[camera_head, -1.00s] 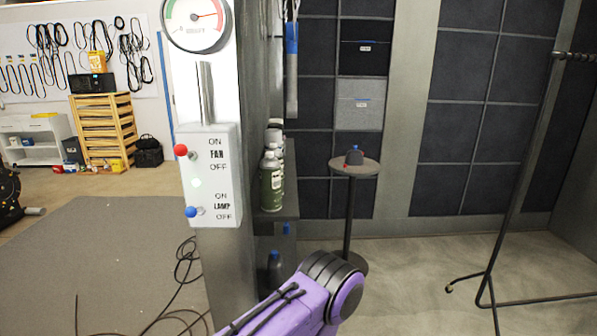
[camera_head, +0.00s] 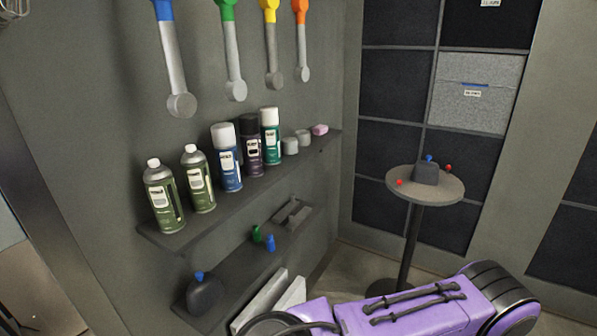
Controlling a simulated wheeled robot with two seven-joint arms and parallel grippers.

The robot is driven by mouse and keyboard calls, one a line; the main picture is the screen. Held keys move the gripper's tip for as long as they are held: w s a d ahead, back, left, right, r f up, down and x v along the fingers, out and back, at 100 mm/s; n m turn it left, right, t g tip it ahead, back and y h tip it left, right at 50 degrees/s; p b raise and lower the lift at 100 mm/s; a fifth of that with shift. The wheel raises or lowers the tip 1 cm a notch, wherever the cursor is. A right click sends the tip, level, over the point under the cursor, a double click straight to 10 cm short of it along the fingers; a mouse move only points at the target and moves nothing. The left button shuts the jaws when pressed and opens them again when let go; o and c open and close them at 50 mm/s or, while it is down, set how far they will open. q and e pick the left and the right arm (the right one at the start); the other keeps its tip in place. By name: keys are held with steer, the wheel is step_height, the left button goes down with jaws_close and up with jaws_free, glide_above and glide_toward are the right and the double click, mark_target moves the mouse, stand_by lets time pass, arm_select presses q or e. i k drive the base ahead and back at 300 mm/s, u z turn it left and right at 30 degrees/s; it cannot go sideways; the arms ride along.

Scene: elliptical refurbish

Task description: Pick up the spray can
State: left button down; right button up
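Several spray cans stand upright in a row on the upper wall shelf (camera_head: 215,215). From the left there are two olive-green cans with pale caps, the nearer one (camera_head: 162,200) and one beside it (camera_head: 198,182). Then come a blue can (camera_head: 227,160) with a white cap, a dark can (camera_head: 250,150) with a dark cap and a teal can (camera_head: 270,143) with a white cap. The frames do not show which can is meant. Neither gripper is in view.
A lower shelf (camera_head: 235,262) holds a dark bottle (camera_head: 203,293) and small green and blue items. Tools with coloured handles hang above the cans. Small jars and a pink block (camera_head: 320,129) sit right of them. A round table (camera_head: 450,190) stands at right.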

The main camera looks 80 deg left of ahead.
mark_target(195, 165)
steer(key=i, duration=0.5)
steer(key=u, duration=3.5)
